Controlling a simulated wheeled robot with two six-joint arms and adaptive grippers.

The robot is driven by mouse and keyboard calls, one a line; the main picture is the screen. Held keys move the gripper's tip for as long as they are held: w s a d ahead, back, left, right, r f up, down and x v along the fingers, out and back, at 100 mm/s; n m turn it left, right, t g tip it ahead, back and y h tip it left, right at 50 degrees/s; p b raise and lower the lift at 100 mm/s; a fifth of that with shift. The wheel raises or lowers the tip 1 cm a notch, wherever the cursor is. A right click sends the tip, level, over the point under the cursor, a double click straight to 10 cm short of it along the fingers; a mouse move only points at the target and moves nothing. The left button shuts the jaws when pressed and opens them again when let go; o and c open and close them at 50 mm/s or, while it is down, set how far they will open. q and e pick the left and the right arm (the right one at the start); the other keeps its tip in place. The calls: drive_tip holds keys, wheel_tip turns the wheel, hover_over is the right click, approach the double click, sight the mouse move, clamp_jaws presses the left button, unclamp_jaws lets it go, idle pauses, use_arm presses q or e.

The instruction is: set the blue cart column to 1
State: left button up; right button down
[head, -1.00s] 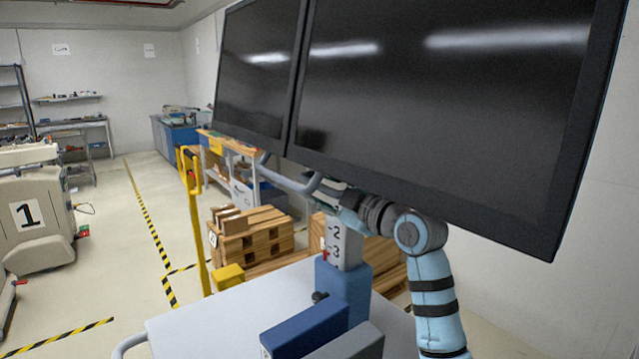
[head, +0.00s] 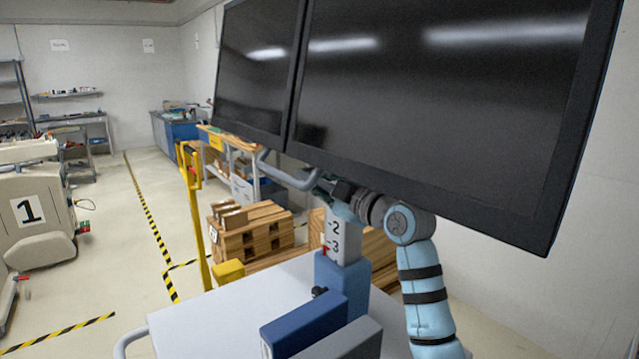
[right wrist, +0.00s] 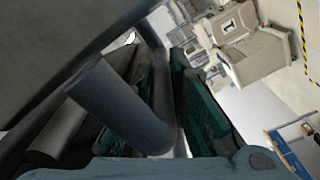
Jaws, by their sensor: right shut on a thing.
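The cart's column has a blue sleeve (head: 342,275) and a pale grey inner post (head: 345,240) marked with a scale. The marks 2 and 3 show, and a red pointer (head: 325,251) sits beside the 3. Two dark monitors (head: 440,100) stand above the post, with a grey handle bar (head: 287,176) below them. My right gripper (head: 328,186) is at the right end of this bar, under the large monitor. In the right wrist view, its dark green fingers (right wrist: 185,100) are closed around a grey bar. The mark 1 is not visible. My left gripper is out of view.
The cart's white top (head: 215,318) carries blue and grey blocks at the column's foot. A yellow post (head: 197,225) and wooden crates (head: 250,240) stand behind. A beige machine (head: 35,215) marked 1 stands at left. The striped floor between them is clear.

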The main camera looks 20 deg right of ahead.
wheel_tip(320, 180, down, 13)
drive_tip(key=b, duration=0.6)
drive_tip(key=shift+r+b, duration=0.15)
drive_tip(key=shift+b, duration=0.15)
drive_tip(key=c, duration=1.7)
unclamp_jaws()
drive_tip(key=shift+o, duration=0.7)
drive_tip(key=shift+s+a+r, duration=0.1)
drive_tip(key=shift+s, duration=0.05)
drive_tip(key=shift+r, duration=0.1)
drive_tip(key=shift+d, duration=0.2)
